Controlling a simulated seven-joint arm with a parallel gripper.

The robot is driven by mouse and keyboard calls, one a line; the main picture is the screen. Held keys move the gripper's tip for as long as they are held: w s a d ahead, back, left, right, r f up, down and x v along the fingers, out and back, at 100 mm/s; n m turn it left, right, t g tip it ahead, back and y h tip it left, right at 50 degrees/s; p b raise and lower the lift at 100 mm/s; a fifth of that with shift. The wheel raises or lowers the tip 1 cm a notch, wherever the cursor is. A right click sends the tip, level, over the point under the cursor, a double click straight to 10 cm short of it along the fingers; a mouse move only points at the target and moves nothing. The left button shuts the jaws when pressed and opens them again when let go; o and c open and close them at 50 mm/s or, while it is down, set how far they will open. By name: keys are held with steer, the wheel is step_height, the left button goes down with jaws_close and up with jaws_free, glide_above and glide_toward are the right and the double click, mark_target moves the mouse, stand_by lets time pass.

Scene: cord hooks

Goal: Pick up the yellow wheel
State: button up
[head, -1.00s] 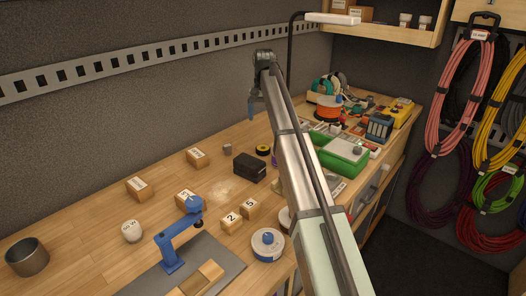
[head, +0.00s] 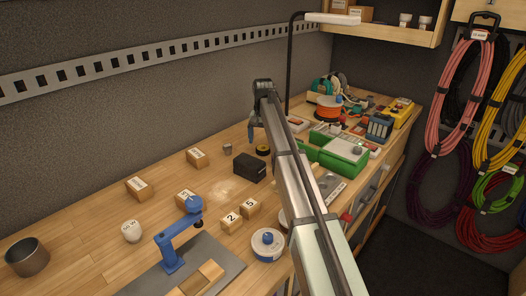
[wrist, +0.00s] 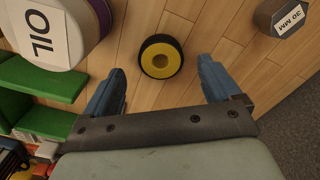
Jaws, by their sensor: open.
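The yellow wheel (wrist: 160,61) has a black tyre and lies flat on the wooden bench. In the wrist view it sits ahead of and between my two blue fingers. In the head view the wheel (head: 263,150) lies beside a black box, just below my gripper. My gripper (wrist: 161,88) is open and empty, its fingers apart on either side of the wheel's line and not touching it. In the head view my gripper (head: 254,133) hangs above the bench, pointing down, near the wheel.
In the wrist view a white container labelled OIL (wrist: 47,38) stands left of the wheel, with green bins (wrist: 38,82) below it. A hexagonal piece marked 30 MM (wrist: 281,17) lies to the right.

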mark_target(263, 145)
step_height(263, 145, down, 4)
steer(key=shift+w+r, duration=0.1)
steer(key=shift+r, duration=0.05)
steer(key=c, duration=1.2)
steer(key=shift+r, duration=0.1)
